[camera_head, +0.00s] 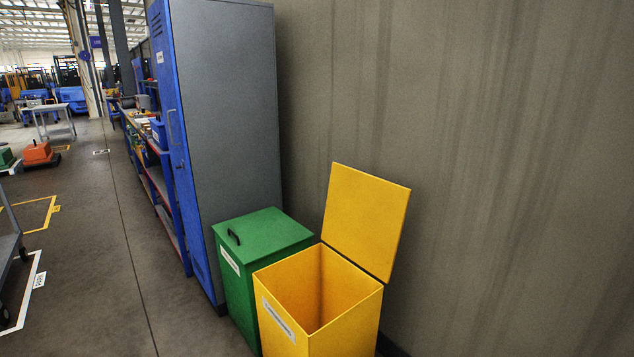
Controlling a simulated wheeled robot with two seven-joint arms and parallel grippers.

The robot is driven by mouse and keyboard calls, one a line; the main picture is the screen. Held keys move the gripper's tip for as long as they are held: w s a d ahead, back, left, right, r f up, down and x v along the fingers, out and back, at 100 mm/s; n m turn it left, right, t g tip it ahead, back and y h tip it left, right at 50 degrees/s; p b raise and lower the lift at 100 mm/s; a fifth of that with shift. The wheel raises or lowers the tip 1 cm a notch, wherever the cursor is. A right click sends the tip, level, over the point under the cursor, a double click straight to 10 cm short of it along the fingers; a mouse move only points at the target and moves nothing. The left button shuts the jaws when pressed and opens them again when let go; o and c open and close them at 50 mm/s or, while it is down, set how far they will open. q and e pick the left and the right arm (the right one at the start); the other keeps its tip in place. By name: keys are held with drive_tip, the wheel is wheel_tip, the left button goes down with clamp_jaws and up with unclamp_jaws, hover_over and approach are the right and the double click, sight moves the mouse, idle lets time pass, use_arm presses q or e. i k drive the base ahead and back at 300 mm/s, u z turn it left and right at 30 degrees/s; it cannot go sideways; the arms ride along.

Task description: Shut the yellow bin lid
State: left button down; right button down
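The yellow bin (346,326) stands on the floor against the grey wall, at the lower middle of the head view. Its yellow lid (365,222) is open, tilted up at the back near the wall and joined along the bin's rear edge. The inside of the bin shows and looks empty as far as I can see; its lowest part is hidden. A white label sits on its front left face. Neither of my grippers is in view.
A green bin (262,236) with a shut lid and a black handle stands right beside the yellow one. A tall blue and grey locker (230,120) is behind it.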

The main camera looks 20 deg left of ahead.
sight(366, 213)
drive_tip(key=u, duration=1.85)
drive_tip(key=i, duration=3.25)
drive_tip(key=z, duration=3.7)
